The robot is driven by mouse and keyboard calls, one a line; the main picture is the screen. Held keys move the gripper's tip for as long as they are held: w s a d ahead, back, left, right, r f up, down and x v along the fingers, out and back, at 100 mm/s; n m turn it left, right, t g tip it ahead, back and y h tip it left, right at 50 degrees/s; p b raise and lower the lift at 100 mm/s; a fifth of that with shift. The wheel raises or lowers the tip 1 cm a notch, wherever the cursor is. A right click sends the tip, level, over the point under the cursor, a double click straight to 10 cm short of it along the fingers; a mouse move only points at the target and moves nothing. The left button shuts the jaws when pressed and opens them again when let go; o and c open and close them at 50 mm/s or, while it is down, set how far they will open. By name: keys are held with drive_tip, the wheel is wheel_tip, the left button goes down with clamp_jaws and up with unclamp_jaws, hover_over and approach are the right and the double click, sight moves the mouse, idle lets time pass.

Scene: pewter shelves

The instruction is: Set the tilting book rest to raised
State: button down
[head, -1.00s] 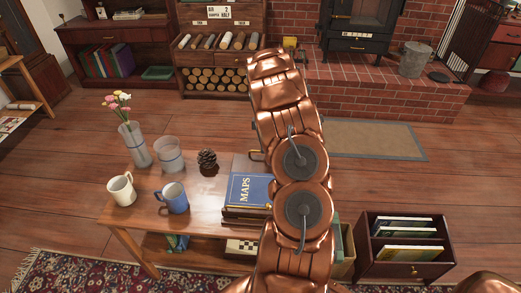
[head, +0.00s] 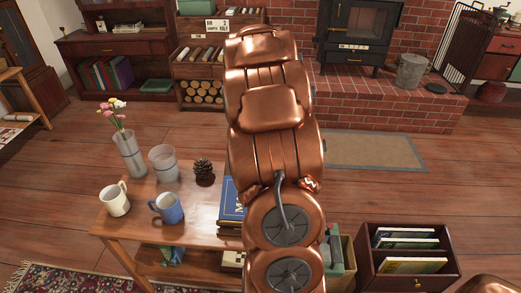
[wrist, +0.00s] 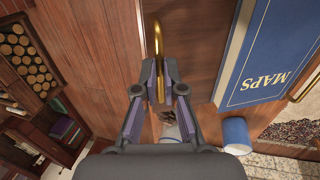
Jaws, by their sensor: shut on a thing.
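A blue book marked MAPS (wrist: 268,60) shows at the right of the wrist view, on a dark wooden board (wrist: 200,35) that seems to be the book rest. Its left part shows in the head view (head: 231,196), on the low table. A brass bar handle (wrist: 157,40) stands at the board's edge. My gripper (wrist: 167,82) is shut on the brass handle. In the head view my arm hides the gripper, the handle and most of the book. I cannot tell how far the rest is tilted.
On the low table (head: 138,225) stand a white mug (head: 114,199), a blue mug (head: 168,208), a flower vase (head: 130,155), a glass (head: 163,162) and a pine cone (head: 203,172). A dark crate (head: 408,266) of booklets stands right. Open floor lies behind the table.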

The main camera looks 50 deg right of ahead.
drive_tip(key=shift+s+a+r+h, duration=0.3)
drive_tip(key=shift+s+a+r, duration=0.15)
drive_tip(key=shift+r, duration=0.2)
drive_tip(key=c, duration=1.9)
unclamp_jaws()
drive_tip(key=shift+r, duration=0.15)
drive_tip(key=o, duration=0.7)
drive_tip(key=shift+w, duration=0.1)
drive_tip(key=shift+c, duration=0.2)
drive_tip(key=v, duration=1.2)
drive_tip(key=shift+s, duration=0.25)
